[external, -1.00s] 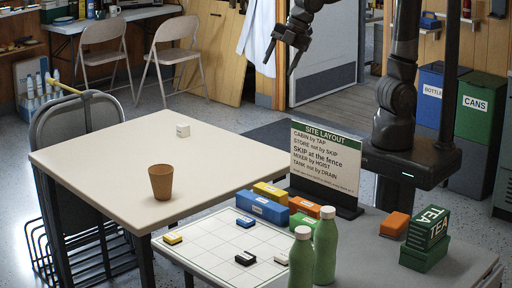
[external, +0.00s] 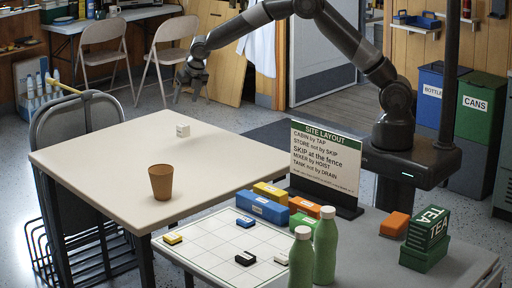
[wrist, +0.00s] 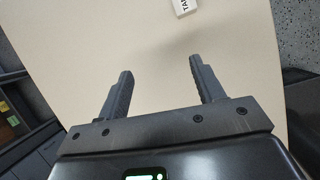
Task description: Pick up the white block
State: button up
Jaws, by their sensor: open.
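A small white block (external: 182,130) sits on the cream table (external: 100,160), near its far edge.
A brown cup (external: 161,183) stands on the same table, nearer the camera. A gridded board (external: 215,248) with small blocks, two green bottles (external: 325,250) and a site layout sign (external: 325,160) are on the grey table. The tabletop around the white block is clear.

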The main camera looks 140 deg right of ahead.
jog(key=n, duration=0.2)
send_near(184, 125)
jog(key=d, duration=0.1)
jog(key=shift+g, duration=0.3)
jog(key=x, duration=0.5)
jog(key=shift+w+f, duration=0.15)
jog(key=shift+w, duration=0.25)
jog(key=shift+a+x, duration=0.1)
jog(key=shift+x, duration=1.35)
jog(key=shift+a+x, duration=0.15)
jog(key=shift+x, duration=1.3)
jog(key=shift+s+f, duration=0.1)
jog(key=shift+s, duration=0.05)
jog(key=c, duration=1.1)
